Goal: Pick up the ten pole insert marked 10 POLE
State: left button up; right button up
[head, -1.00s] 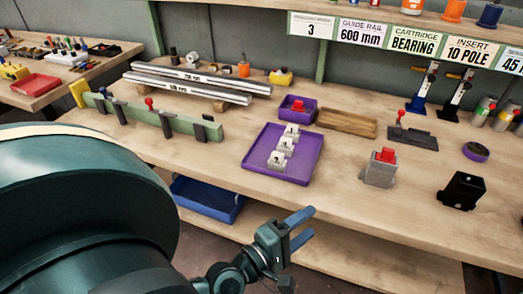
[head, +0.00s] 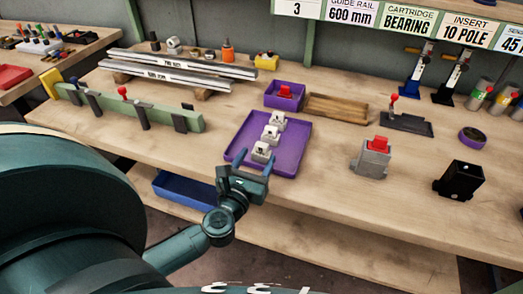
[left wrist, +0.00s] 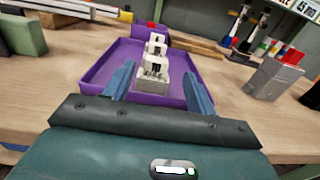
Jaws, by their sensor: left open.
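Three pale grey-white inserts stand in a row in a purple tray (head: 296,150) on the bench: a near one (head: 261,152), a middle one (head: 270,134) and a far one (head: 277,119). Their markings are too small to read, so I cannot tell which is 10 POLE. My left gripper (head: 246,168) is open and empty at the tray's near-left edge, just short of the near insert. In the left wrist view the near insert (left wrist: 151,87) shows between the two blue fingers, ahead of them. My right gripper is not in view.
A small purple box (head: 284,97) with a red part stands behind the tray, beside a wooden tray (head: 336,108). A green rail fixture (head: 160,117) stands left. A grey block (head: 372,161) with a red top and a black block (head: 461,180) stand right. Bench between is clear.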

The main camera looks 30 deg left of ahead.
aim_at(260, 148)
pick_arm(q)
jog(key=x, duration=0.5)
jog(key=shift+w+a+r+p, duration=0.1)
jog(key=shift+w+a+p, duration=0.15)
jog(key=shift+a+p, duration=0.1)
jog(key=shift+d, duration=0.1)
jog(key=c, duration=1.1)
